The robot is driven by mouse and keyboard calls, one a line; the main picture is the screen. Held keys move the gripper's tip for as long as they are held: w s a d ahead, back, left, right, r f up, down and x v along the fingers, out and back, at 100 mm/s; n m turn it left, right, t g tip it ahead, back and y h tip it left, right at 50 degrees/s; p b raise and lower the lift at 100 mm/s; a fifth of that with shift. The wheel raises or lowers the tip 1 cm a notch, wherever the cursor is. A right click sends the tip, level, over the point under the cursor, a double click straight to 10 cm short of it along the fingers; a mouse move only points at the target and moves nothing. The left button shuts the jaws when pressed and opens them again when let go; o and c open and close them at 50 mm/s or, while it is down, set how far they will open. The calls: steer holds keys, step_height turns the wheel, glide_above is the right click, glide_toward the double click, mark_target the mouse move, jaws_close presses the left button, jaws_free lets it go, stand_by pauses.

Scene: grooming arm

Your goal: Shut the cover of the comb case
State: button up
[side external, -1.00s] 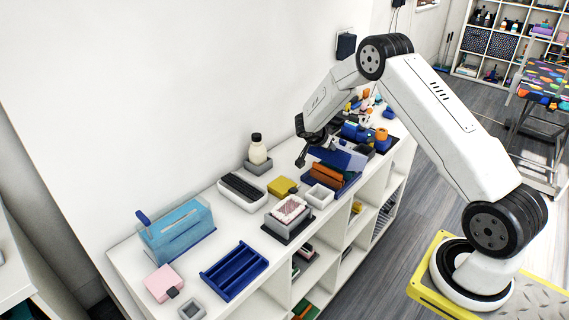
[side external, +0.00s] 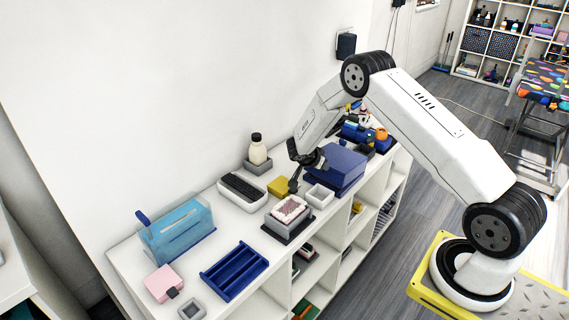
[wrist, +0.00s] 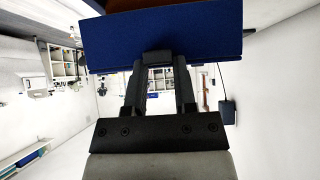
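The comb case (side external: 352,184) is a dark blue box near the middle of the shelf top. Its blue cover (side external: 338,160) lies down over it and hides the orange combs in the side view; whether it is fully flush I cannot tell.
A white square tray (side external: 319,196) stands just in front of the case. A grey box with a pinkish brush (side external: 289,211) and a yellow block (side external: 280,186) are close to my fingers. A bottle (side external: 257,150) stands by the wall. Blue items (side external: 360,133) crowd behind the case.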

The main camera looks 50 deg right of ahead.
steer(key=o, duration=0.5)
steer(key=shift+c, duration=0.2)
steer(key=shift+r, duration=0.1)
steer(key=shift+a+r, duration=0.35)
steer(key=v, duration=0.6)
steer(key=shift+a+r, duration=0.2)
steer(key=shift+a, duration=0.05)
